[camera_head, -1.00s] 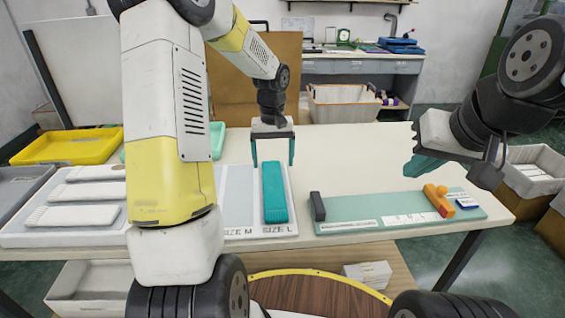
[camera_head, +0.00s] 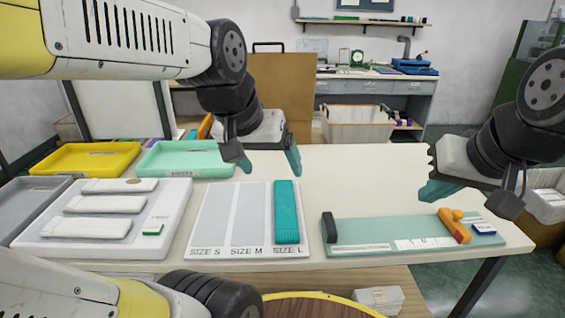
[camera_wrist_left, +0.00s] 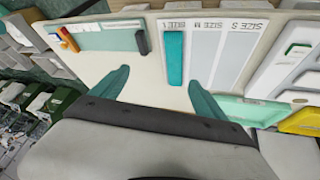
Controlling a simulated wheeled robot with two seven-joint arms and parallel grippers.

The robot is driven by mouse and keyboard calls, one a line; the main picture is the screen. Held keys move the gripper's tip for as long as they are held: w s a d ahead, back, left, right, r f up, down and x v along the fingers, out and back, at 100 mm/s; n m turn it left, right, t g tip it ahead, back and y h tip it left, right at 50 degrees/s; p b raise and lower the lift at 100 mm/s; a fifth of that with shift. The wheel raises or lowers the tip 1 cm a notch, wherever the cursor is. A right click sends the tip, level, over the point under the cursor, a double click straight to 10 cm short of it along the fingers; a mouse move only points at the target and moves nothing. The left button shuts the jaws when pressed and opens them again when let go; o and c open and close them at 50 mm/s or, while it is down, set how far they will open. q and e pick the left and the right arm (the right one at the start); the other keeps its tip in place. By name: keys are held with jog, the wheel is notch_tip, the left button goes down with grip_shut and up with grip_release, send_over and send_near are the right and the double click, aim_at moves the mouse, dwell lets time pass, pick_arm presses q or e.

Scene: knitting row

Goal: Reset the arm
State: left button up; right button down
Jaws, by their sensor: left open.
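My left gripper (camera_head: 267,160) is open and empty. It hangs in the air above the back of the table, and its two teal fingers also show apart in the left wrist view (camera_wrist_left: 157,80). My right gripper (camera_head: 438,190) hangs above the right part of the table; its fingers are seen from the side, so their gap cannot be judged. A teal knitted piece (camera_head: 287,212) lies in the SIZE L column of the white sizing board (camera_head: 246,218), well apart from both grippers. It also shows in the left wrist view (camera_wrist_left: 175,60).
A green board (camera_head: 375,231) holds a dark block (camera_head: 329,226) and an orange piece (camera_head: 454,226). A white tray (camera_head: 60,242) holds pale knitted pieces (camera_head: 105,204). Yellow (camera_head: 85,160) and mint (camera_head: 187,160) trays stand behind. The table's back middle (camera_head: 350,165) is clear.

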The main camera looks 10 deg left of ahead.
pick_arm(q)
jog(key=shift+s+d, duration=0.2)
jog(key=shift+s, duration=0.85)
dwell(0.5)
